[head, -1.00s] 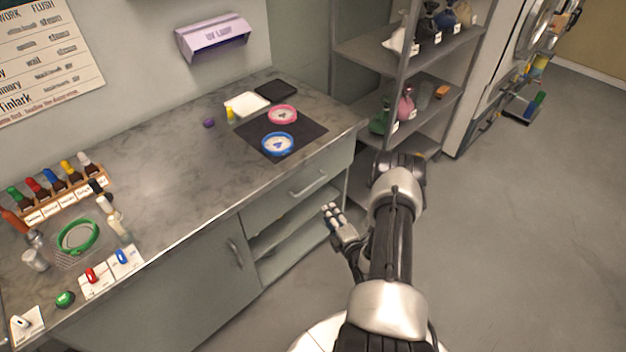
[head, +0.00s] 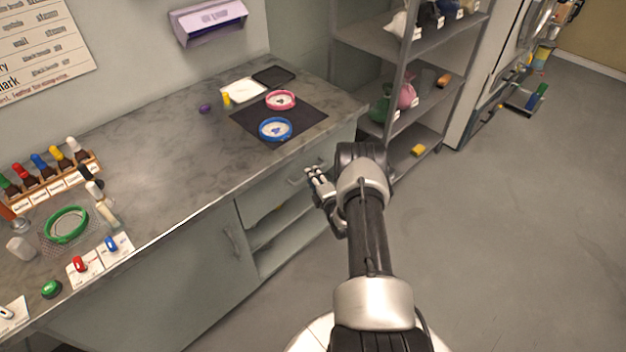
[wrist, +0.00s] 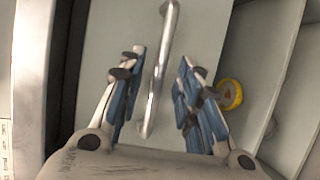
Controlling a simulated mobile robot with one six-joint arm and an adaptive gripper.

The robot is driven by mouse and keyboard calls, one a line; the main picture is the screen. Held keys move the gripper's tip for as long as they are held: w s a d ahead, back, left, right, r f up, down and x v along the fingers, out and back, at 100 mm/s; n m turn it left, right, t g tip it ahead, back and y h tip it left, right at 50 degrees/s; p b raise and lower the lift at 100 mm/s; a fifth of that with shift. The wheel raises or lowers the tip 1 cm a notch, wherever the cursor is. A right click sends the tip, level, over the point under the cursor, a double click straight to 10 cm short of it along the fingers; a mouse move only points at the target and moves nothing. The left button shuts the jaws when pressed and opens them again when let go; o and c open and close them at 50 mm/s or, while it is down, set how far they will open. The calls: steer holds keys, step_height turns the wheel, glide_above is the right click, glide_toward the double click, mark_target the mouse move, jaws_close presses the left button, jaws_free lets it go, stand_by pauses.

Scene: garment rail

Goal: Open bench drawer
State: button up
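The bench drawer (head: 262,197) is a pale grey-green front under the worktop's right end, and it looks shut. Its metal bar handle (head: 295,180) is partly hidden by my gripper (head: 314,180) in the head view. In the wrist view the handle (wrist: 156,90) runs lengthwise between the two spread fingers of my gripper (wrist: 163,62). Clear gaps show on both sides of the bar. The gripper is open and holds nothing. How far the fingertips are from the drawer front (wrist: 110,25) is hard to tell.
Open shelves (head: 275,232) lie below the drawer, and a round yellow thing (wrist: 229,95) shows there in the wrist view. A cupboard door (head: 190,275) is to the left. A grey rack (head: 420,130) stands to the right. The floor (head: 520,240) at right is clear.

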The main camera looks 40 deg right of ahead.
steer(key=shift+x, duration=0.8)
steer(key=shift+c, duration=0.2)
jaws_close()
